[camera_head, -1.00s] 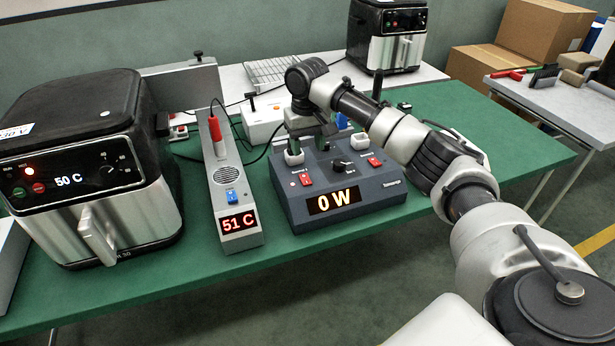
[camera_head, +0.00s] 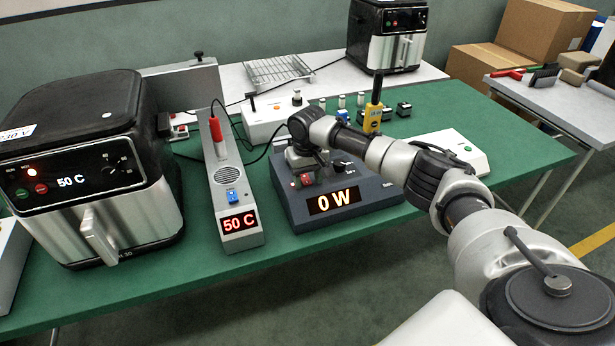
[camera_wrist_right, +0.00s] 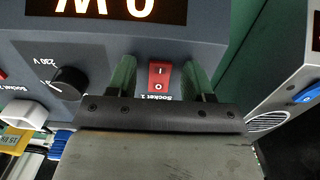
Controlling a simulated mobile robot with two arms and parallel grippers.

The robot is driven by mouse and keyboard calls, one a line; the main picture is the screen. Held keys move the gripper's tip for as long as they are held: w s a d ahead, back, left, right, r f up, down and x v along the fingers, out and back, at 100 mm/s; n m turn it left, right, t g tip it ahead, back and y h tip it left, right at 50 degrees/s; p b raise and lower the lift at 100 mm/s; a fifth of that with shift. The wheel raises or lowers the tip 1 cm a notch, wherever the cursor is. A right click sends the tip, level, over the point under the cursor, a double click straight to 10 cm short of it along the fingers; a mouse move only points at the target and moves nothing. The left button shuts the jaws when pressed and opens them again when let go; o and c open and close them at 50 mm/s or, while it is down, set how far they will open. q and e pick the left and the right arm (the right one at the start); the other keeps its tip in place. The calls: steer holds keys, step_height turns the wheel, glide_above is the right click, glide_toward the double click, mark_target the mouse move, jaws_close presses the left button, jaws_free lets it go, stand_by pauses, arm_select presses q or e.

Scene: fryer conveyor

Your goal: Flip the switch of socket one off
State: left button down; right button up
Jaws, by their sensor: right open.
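The power box (camera_head: 372,195) with a lit "0 W" display (camera_head: 333,200) stands on the green table. In the right wrist view, the red rocker switch of socket one (camera_wrist_right: 160,77) sits on its top beside the label "Socket 1". My right gripper (camera_wrist_right: 159,74) is open, with its green fingers on either side of this switch and nothing gripped. Whether the fingers touch it, and which way the rocker is tipped, I cannot tell. My left gripper is out of view.
A thermometer unit (camera_head: 228,190) reading "50 C" stands left of the box, and an air fryer (camera_head: 90,170) further left. A black dial (camera_wrist_right: 69,82) lies near the switch. A yellow tester (camera_head: 372,118) and a white box (camera_head: 450,150) stand behind my right arm.

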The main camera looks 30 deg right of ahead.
steer(key=c, duration=0.9)
steer(key=shift+w+r+g+p, duration=0.15)
steer(key=shift+r+g+p, duration=0.15)
steer(key=shift+p, duration=0.1)
steer(key=shift+f+g, duration=0.1)
steer(key=shift+g, duration=0.3)
steer(key=shift+w+f+g, duration=0.1)
steer(key=shift+w+g, duration=0.1)
steer(key=shift+g, duration=0.2)
steer(key=shift+g+y+b, duration=0.3)
steer(key=shift+g+b, duration=0.05)
steer(key=shift+g, duration=0.05)
steer(key=o, duration=0.9)
steer(key=shift+r, duration=0.2)
